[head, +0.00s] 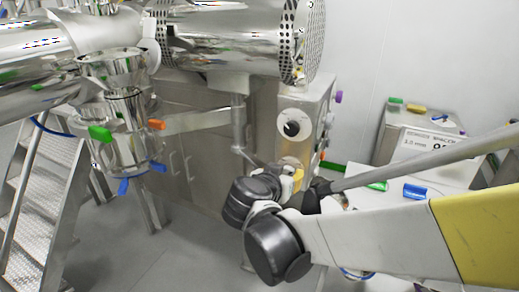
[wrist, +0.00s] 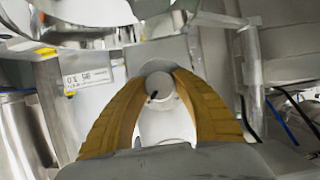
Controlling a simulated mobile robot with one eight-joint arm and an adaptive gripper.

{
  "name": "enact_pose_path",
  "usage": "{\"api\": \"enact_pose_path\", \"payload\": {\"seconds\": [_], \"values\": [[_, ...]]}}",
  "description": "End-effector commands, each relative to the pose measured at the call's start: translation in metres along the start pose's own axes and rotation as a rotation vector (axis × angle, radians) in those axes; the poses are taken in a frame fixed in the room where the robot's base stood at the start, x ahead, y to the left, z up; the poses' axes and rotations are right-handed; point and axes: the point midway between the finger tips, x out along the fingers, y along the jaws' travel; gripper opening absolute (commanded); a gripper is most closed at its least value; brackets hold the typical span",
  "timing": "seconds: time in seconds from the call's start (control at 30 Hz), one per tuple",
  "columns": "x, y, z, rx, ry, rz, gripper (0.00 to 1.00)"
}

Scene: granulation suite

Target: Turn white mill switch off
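A white round switch with a black knob (head: 291,129) is on the upper part of the steel cabinet's narrow panel in the head view. My gripper (head: 297,173) is in front of the panel, below this switch, and hides part of the panel there. In the wrist view my gripper's two yellow fingers (wrist: 160,76) are spread apart. A pale round fitting with a small dark mark (wrist: 158,88) shows between the fingertips. I cannot tell whether the fingers touch it, or whether it is the same switch. No label naming the mill switch is readable.
The steel machine with a perforated drum end (head: 302,40) stands above the cabinet (head: 195,125). A metal step ladder (head: 38,185) is at left. A grey box (head: 430,135) with coloured pieces on top stands at right. Open floor (head: 180,250) shows at lower left.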

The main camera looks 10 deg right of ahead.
Motion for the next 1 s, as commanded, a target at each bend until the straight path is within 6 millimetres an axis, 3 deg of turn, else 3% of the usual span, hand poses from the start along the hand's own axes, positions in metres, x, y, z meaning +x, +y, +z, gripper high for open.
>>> {"api": "enact_pose_path", "payload": {"seconds": [0.47, 1.0], "values": [[-0.0002, -0.0009, 0.0, -0.063, 0.001, 0.025, 0.01], [0.0004, -0.0013, 0.0012, -0.478, 0.0, 0.197, 0.01]]}}
